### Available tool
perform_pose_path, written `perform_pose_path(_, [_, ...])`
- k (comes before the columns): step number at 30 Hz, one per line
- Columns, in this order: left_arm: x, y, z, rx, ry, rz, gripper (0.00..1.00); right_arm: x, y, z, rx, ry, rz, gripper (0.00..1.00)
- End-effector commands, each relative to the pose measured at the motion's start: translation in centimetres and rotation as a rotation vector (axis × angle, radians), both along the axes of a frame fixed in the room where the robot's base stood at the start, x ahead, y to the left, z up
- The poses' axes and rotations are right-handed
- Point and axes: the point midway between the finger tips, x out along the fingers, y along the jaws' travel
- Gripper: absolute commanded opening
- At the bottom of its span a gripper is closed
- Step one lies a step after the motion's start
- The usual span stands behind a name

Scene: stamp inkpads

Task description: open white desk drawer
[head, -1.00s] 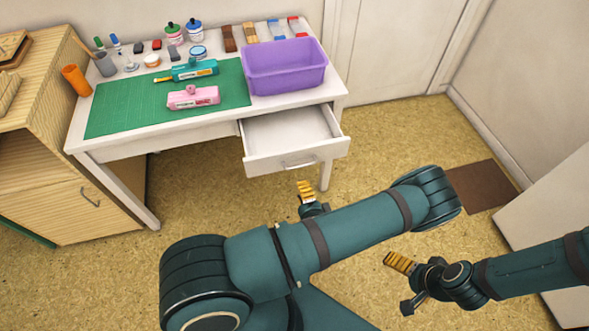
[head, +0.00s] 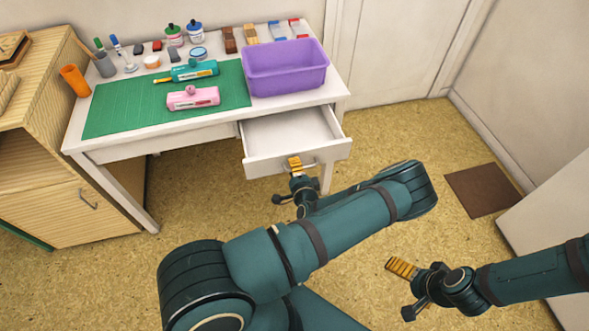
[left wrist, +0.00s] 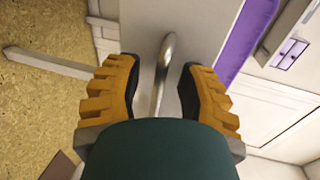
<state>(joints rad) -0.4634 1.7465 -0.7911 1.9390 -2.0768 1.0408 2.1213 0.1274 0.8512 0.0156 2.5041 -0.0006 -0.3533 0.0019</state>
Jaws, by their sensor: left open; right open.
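The white desk drawer (head: 272,160) is pulled out from the right side of the white desk (head: 130,145), and its inside looks empty. My left gripper (head: 294,163) is at the drawer front, by the handle. In the left wrist view the metal handle (left wrist: 163,75) lies between the open orange-and-black fingers of my left gripper (left wrist: 160,88), with gaps on both sides. In the head view the gripper covers part of the handle. My right gripper (head: 402,268) is at the lower right, above the floor, open and away from the desk.
A purple bin (head: 285,75) stands on the desk above the drawer. A green mat (head: 125,108) holds a teal stamp (head: 195,70) and a pink stamp (head: 193,98). A wooden cabinet (head: 60,200) stands at the left. Floor in front of the desk is clear.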

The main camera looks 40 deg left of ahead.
Motion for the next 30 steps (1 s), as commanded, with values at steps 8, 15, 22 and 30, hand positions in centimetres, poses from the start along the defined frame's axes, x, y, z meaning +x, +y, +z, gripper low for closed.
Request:
perform_pose_path(8, [0.0,0.0,0.0,0.000,0.000,0.000,0.00,0.0,0.0,0.0,0.000,0.000,0.000,1.00])
perform_pose_path(15, [-0.3,-0.4,0.1,0.000,0.000,-0.001,0.00,-0.1,0.0,0.5,0.000,0.001,0.000,1.00])
perform_pose_path(22, [-1.8,-2.2,0.2,0.000,0.001,-0.002,0.00,-0.3,0.1,2.1,0.002,0.009,0.002,1.00])
perform_pose_path(30, [-1.9,-2.3,0.1,0.002,-0.002,-0.001,0.00,-0.4,0.1,1.9,0.002,0.009,0.003,1.00])
